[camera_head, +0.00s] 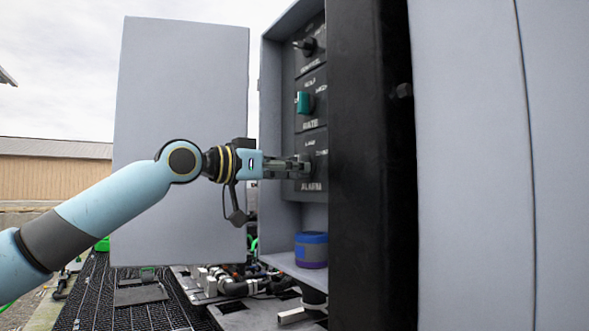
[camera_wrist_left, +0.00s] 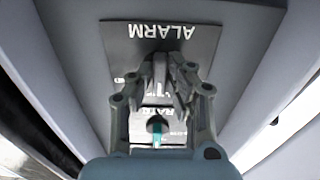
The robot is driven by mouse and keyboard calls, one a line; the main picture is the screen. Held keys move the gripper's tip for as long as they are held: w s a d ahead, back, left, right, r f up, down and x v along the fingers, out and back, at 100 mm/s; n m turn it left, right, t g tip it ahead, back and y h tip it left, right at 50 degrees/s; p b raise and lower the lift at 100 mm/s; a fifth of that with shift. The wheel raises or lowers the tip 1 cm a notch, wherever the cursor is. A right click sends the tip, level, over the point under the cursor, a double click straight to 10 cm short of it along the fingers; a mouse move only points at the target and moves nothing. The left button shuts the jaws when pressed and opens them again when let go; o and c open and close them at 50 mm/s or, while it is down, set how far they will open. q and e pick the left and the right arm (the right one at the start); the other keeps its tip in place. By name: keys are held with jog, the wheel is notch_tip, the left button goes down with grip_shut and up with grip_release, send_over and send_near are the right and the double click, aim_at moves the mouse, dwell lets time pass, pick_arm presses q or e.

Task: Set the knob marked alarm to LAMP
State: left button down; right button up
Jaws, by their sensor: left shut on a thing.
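The alarm plate (camera_head: 312,186) is the lowest of several dark plates inside an open grey cabinet. It also shows in the left wrist view (camera_wrist_left: 145,30), with its lettering upside down. My left gripper (camera_head: 303,168) reaches in from the left and is at this plate. In the left wrist view its fingers (camera_wrist_left: 168,75) are closed together just at the plate, shut on the alarm knob. The fingers hide the knob and most of its markings, so I cannot tell where it points. My right gripper is in neither view.
Above the alarm plate are a rate plate with a teal knob (camera_head: 304,102) and a plate with a black knob (camera_head: 305,45). The cabinet door (camera_head: 180,90) stands open at left. A blue and purple container (camera_head: 311,250) stands on the cabinet floor. A black post (camera_head: 370,200) is close at right.

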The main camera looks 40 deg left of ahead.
aim_at(310, 120)
pick_arm(q)
jog(key=c, duration=1.3)
grip_release()
jog(key=shift+f, duration=0.1)
notch_tip(310, 120, up, 10)
jog(key=shift+r, duration=0.1)
